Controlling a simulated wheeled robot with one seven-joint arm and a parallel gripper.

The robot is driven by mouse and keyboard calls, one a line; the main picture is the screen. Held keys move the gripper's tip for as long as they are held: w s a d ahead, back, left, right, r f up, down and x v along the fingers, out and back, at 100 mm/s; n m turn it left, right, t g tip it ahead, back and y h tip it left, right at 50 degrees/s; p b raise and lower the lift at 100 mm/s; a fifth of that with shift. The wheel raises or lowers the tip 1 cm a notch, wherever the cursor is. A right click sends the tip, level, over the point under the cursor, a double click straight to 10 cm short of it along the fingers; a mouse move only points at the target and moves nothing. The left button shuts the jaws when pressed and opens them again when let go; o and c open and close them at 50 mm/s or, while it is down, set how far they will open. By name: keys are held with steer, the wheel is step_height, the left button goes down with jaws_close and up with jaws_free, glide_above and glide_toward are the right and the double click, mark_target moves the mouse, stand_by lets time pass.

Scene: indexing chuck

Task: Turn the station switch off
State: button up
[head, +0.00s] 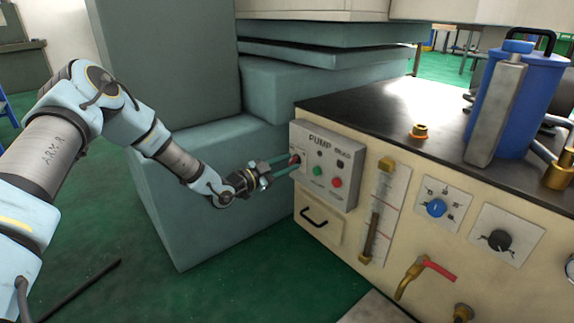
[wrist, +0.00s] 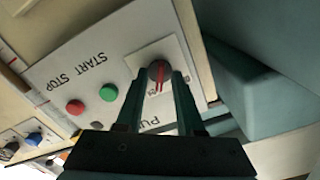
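The switch is a dark round knob with a red pointer (wrist: 158,71) on a pale plate of the pump box. In the head view, the pump box (head: 325,145) is a grey panel on the front of the bench, and the knob shows as a small red spot (head: 294,158) at its left side. My gripper (wrist: 159,76) reaches the panel with its two green fingers on either side of the knob. The fingers are apart, with the knob between their tips. I cannot tell whether they touch it. The gripper also shows in the head view (head: 290,165).
A green button (wrist: 108,92) and a red button (wrist: 75,107) sit close beside the switch. A large grey-green block (head: 220,190) stands left of the bench. The bench front also carries a blue knob (head: 436,208), a black knob (head: 499,241) and a red-handled valve (head: 425,270).

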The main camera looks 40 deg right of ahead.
jaws_close()
steer(key=shift+n, duration=0.4)
steer(key=n+p, duration=0.2)
steer(key=n, duration=0.2)
steer(key=shift+r+n, duration=0.1)
steer(key=shift+n, duration=0.3)
steer(key=n+p, duration=0.1)
steer(key=n, duration=0.5)
steer(key=shift+n+p, duration=0.3)
stand_by(0.4)
steer(key=shift+o, duration=0.7)
jaws_free()
